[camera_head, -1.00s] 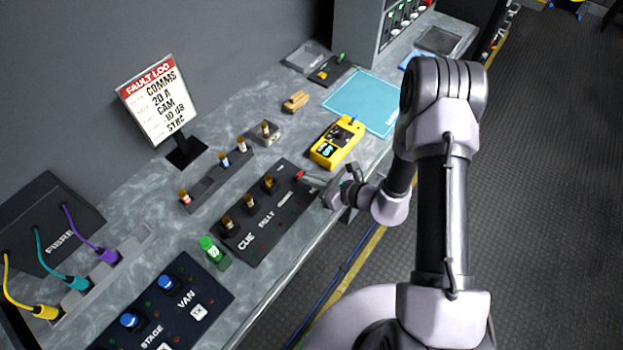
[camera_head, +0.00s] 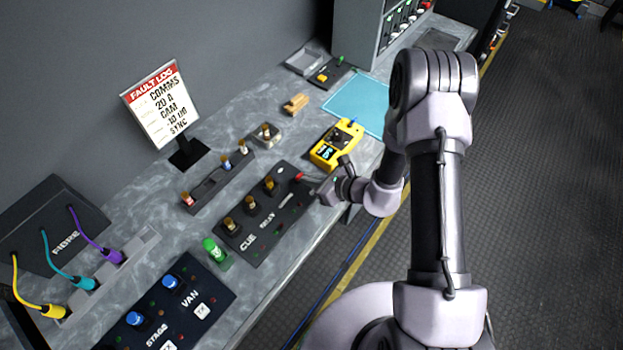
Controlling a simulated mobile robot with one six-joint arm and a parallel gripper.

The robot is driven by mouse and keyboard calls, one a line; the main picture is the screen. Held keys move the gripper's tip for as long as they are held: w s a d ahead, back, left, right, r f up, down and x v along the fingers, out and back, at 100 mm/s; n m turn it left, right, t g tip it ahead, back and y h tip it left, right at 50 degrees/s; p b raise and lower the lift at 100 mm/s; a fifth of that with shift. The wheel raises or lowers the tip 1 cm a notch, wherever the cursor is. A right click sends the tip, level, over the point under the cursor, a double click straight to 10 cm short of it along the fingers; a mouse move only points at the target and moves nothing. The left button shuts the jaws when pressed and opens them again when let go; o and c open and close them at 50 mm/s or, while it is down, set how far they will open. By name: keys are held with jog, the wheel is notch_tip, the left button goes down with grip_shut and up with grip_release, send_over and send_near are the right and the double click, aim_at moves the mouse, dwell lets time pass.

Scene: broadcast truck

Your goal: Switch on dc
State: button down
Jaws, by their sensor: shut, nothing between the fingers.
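A black panel (camera_head: 262,238) labelled CUE and TALLY lies on the bench, with several brass-and-black plug-like parts along its back side. A small red-tipped lever (camera_head: 297,177) stands at its far right end. My gripper (camera_head: 315,190) is shut and empty, low at that right end, just right of the red lever. I cannot tell whether it touches the lever or panel. The gripper and wrist hide part of the panel's right end. No label reading "dc" is legible.
A yellow meter (camera_head: 334,146) stands just behind my gripper, with a blue mat (camera_head: 358,101) beyond. A green-capped part (camera_head: 215,251) and the STAGE/VAN panel (camera_head: 165,310) are at front left. A FAULT LOG sign (camera_head: 158,105) stands at the back. The floor right of the bench is clear.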

jog(key=shift+w+a+r+g+h+p, duration=0.25)
jog(key=shift+r+g+h+p, duration=0.15)
jog(key=shift+p, duration=0.45)
jog(key=shift+w+a+r+g+h+p, duration=0.1)
jog(key=shift+a+r+g+h+p, duration=0.2)
jog(key=shift+h+p, duration=0.35)
jog(key=shift+w+a+r+g+h+p, duration=0.1)
jog(key=shift+w+a+g+h+p, duration=0.2)
jog(key=shift+g+h+p, duration=0.3)
jog(key=shift+f, duration=0.2)
jog(key=shift+d+r, duration=0.1)
jog(key=shift+r+p, duration=0.3)
jog(key=shift+r, duration=0.45)
